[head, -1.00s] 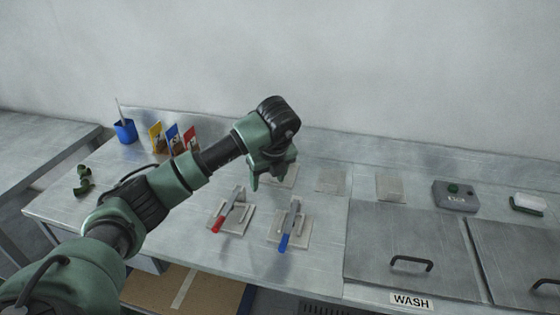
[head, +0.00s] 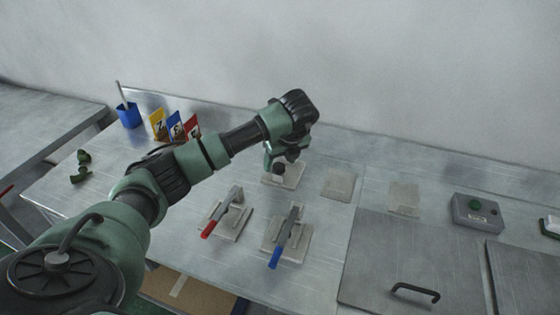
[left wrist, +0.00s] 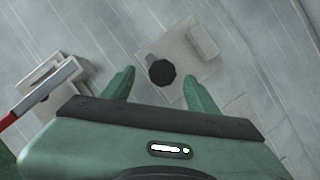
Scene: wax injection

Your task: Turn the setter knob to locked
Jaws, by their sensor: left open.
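The setter knob (left wrist: 162,73) is a dark, many-sided knob on a pale square plate (left wrist: 190,50). In the left wrist view it lies between my left gripper's two spread green fingers (left wrist: 160,78), with a gap on each side. In the head view the knob (head: 279,170) shows on its plate (head: 292,177), just below my left gripper (head: 281,160), which is open and holds nothing. A short grey piece sticks out beside the knob in the left wrist view. I cannot read any lock marking. My right gripper is not in view.
A red-handled clamp (head: 232,212) and a blue-handled clamp (head: 287,235) stand in front on plates. To the right are two bare plates, a grey box with a green button (head: 477,212) and a lidded basin (head: 410,262). Coloured cards (head: 175,127) and a blue cup (head: 129,115) are at the left.

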